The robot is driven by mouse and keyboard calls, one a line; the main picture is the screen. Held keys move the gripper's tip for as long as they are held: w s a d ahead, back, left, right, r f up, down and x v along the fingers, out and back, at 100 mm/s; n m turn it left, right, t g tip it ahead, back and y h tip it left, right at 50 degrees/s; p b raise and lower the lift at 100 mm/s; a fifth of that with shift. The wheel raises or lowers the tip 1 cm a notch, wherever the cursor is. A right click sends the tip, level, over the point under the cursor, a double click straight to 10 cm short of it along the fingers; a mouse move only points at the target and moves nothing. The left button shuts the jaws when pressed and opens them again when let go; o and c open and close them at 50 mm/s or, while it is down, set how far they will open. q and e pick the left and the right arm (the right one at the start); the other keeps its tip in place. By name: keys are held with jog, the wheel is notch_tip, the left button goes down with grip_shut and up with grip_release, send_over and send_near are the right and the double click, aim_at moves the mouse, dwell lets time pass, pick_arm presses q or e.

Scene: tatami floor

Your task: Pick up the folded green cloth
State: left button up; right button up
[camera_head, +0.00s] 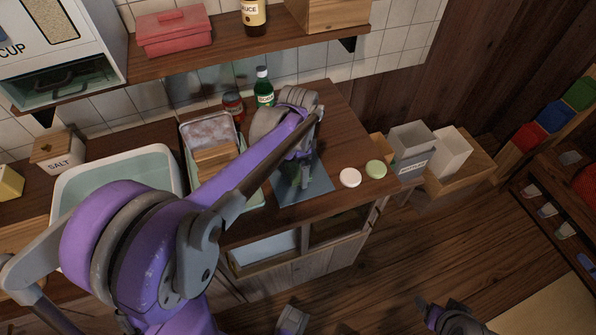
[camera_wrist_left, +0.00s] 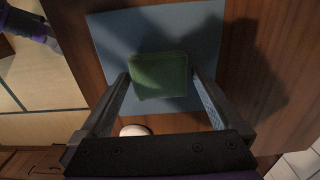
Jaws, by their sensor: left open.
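The folded green cloth (camera_wrist_left: 158,75) lies on a flat blue-grey mat (camera_wrist_left: 205,30) in the left wrist view. My left gripper (camera_head: 302,182) is open above the mat (camera_head: 285,190) in the head view. In the left wrist view its two fingers stand on either side of the cloth, with nothing gripped; whether they touch it I cannot tell. The gripper and arm hide the cloth in the head view. Purple and grey parts of mine, seemingly the right arm, show low in the head view; its jaws are not clear.
A white disc (camera_head: 349,178) and a green disc (camera_head: 376,169) lie right of the mat. A green bottle (camera_head: 263,88), a red-lidded jar (camera_head: 233,104) and a tray (camera_head: 187,142) stand behind and left. A wooden shelf (camera_head: 205,55) hangs above the counter.

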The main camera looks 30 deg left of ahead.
aim_at(298, 170)
pick_arm(q)
jog(key=c, duration=1.1)
notch_tip(298, 170, up, 10)
jog(key=shift+r+p, duration=0.1)
jog(key=shift+p, duration=0.45)
jog(key=o, duration=0.8)
jog(key=c, duration=0.6)
jog(key=shift+s, duration=0.1)
